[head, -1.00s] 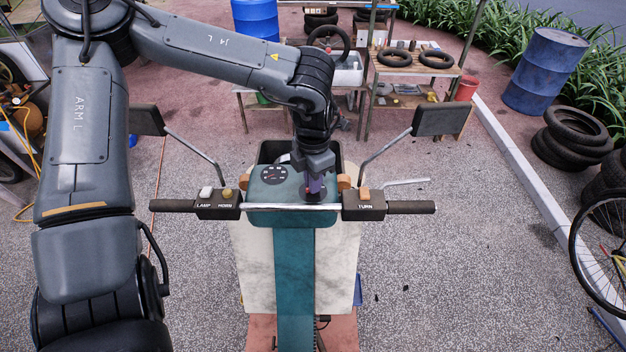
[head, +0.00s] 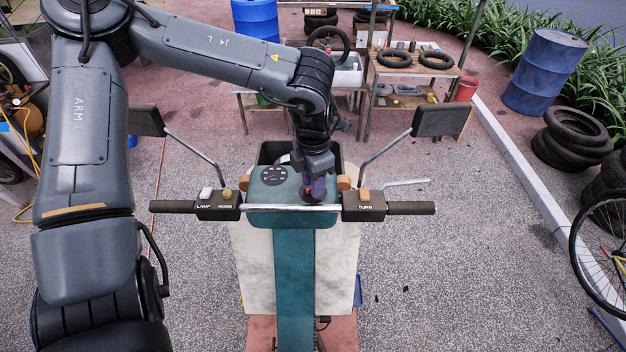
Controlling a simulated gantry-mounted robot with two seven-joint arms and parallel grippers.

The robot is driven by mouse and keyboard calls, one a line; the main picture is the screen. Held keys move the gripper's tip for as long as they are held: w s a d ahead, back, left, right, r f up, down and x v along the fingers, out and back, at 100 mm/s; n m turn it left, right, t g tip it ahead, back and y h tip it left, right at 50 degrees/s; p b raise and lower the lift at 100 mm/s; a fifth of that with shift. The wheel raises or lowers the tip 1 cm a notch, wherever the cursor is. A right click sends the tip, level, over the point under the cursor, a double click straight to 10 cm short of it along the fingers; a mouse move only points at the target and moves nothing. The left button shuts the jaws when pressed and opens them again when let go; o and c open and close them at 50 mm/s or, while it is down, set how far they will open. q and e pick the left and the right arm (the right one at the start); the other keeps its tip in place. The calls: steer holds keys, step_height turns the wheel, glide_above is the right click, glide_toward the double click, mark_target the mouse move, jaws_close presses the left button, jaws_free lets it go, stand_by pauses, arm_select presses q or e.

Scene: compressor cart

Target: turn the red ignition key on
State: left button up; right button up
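The teal dash (head: 268,191) of the scooter front, with a round dark gauge (head: 273,174), stands in the middle of the head view. My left gripper (head: 314,193) reaches down from above onto the right part of this dash, just behind the chrome handlebar (head: 290,208). Its purple-tinted fingers point down at a dark round spot on the dash. The red ignition key cannot be made out; the fingers cover that place. Whether they are closed on the key cannot be told. My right gripper is not in view.
Handlebar grips stick out left (head: 172,206) and right (head: 411,207), with a lamp and horn switch box (head: 218,206) and a turn switch box (head: 364,206). Mirrors (head: 147,120) (head: 440,121) rise on both sides. A workbench with tyres (head: 415,68) stands behind.

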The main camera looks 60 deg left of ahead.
arm_select(q)
step_height(320, 180, up, 11)
steer(key=b, duration=0.1)
steer(key=shift+b, duration=0.3)
stand_by(0.6)
